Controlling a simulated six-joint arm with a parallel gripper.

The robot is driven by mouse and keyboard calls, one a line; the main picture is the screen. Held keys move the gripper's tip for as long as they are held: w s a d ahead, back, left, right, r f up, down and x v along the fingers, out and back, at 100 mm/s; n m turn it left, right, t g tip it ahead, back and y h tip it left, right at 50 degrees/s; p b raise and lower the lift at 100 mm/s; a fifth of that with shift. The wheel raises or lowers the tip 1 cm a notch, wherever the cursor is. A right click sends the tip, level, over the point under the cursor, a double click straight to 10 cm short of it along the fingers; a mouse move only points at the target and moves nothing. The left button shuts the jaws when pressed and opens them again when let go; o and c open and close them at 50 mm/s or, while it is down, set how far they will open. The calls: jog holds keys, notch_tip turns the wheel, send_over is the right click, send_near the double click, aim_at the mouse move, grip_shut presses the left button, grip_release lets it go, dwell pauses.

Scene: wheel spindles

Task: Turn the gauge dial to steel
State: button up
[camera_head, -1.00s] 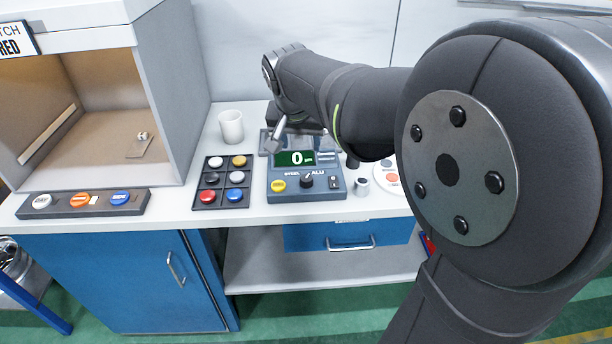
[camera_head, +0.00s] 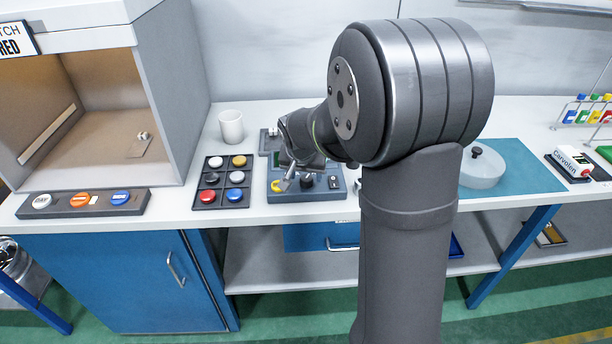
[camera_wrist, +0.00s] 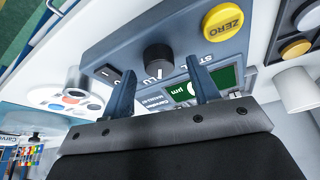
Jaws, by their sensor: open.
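The blue-grey gauge box (camera_head: 330,192) stands on the bench, its top partly hidden by my arm in the head view. Its black dial (camera_head: 307,181) also shows in the wrist view (camera_wrist: 158,56), between the partly hidden STEEL and ALU labels. I cannot tell which label it points to. My gripper (camera_head: 289,180) is open and empty, low over the front of the gauge. In the wrist view the two fingers (camera_wrist: 162,66) appear on either side of the dial, apart from it. The green display (camera_wrist: 222,80) is partly hidden by a finger.
The yellow ZERO button (camera_wrist: 223,21) is beside the dial. A black tray of coloured buttons (camera_head: 222,182) lies left of the gauge, with a white mug (camera_head: 231,126) behind. A lidded grey pot (camera_head: 482,168) stands on a teal mat to the right.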

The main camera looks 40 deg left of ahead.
jog(key=shift+w+a+f, duration=0.1)
jog(key=shift+w+f, duration=0.15)
jog(key=shift+f, duration=0.35)
jog(key=c, duration=1)
jog(key=shift+o, duration=0.2)
jog(key=shift+n, duration=0.3)
jog(key=n+y, duration=0.1)
jog(key=n, duration=0.1)
jog(key=n+g, duration=0.1)
jog(key=n, duration=0.2)
jog(key=shift+w+g+y, duration=0.15)
jog(key=shift+g+y, duration=0.15)
jog(key=shift+y, duration=0.1)
jog(key=n+g, duration=0.1)
jog(key=n, duration=0.2)
jog(key=n+g, duration=0.1)
jog(key=n, duration=0.2)
jog(key=shift+w+y, duration=0.1)
jog(key=shift+y, duration=0.2)
jog(key=shift+n, duration=0.3)
